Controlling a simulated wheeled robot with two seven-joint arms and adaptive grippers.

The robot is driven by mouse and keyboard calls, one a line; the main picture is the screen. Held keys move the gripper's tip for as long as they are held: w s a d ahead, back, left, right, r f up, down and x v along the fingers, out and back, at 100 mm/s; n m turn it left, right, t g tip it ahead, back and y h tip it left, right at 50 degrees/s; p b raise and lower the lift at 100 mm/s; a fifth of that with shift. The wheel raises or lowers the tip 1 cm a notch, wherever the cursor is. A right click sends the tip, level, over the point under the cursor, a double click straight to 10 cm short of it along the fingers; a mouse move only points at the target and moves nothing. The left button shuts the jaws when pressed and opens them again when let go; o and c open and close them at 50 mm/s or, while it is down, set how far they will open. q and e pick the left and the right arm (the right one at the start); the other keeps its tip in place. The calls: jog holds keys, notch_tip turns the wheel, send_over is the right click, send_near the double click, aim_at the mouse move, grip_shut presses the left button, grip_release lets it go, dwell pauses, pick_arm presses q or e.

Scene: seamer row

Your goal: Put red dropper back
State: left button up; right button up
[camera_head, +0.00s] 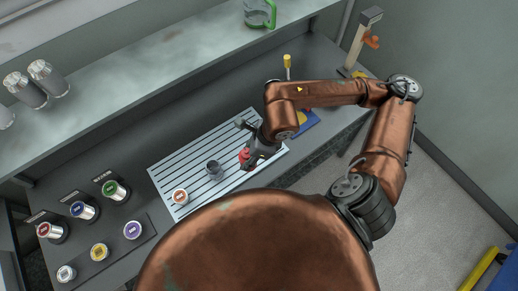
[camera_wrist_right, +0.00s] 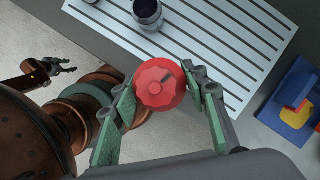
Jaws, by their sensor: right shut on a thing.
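My right gripper (camera_head: 248,152) is low over the striped grey mat. In the right wrist view its green-padded fingers (camera_wrist_right: 163,98) are shut on a red round thing with a fluted edge (camera_wrist_right: 158,82), seen from above. Its red also shows in the head view (camera_head: 244,157). I take it for the red dropper; its lower part is hidden. A blue piece with yellow and red parts (camera_wrist_right: 297,107) lies beside the mat and is partly hidden by my arm in the head view. My left gripper (camera_wrist_right: 55,70) shows small and dark in the wrist view; its jaws are unclear.
A dark cup (camera_head: 214,168) and a red-marked white-topped tin (camera_head: 180,197) stand on the striped mat (camera_head: 165,177). Several colour-labelled tins (camera_head: 116,191) stand at the left. A yellow-topped thing (camera_head: 287,62) and a stand with an orange part (camera_head: 371,40) are behind. A shelf (camera_head: 150,75) overhangs the back.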

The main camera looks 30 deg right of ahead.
jog(key=shift+s+a+m+t, duration=0.15)
jog(key=shift+s+m+t, duration=0.15)
jog(key=shift+m, duration=0.5)
jog(key=shift+f, duration=0.1)
jog(key=w+d+f, duration=0.3)
jog(key=f, duration=0.1)
jog(key=w+d+f+p, duration=0.1)
jog(key=w+d+f, duration=0.2)
jog(key=d+f, duration=0.1)
jog(key=w+d+f+p, duration=0.1)
jog(key=w+d+f, duration=0.2)
jog(key=f, duration=0.2)
jog(key=shift+w+d, duration=0.15)
jog(key=shift+w, duration=0.05)
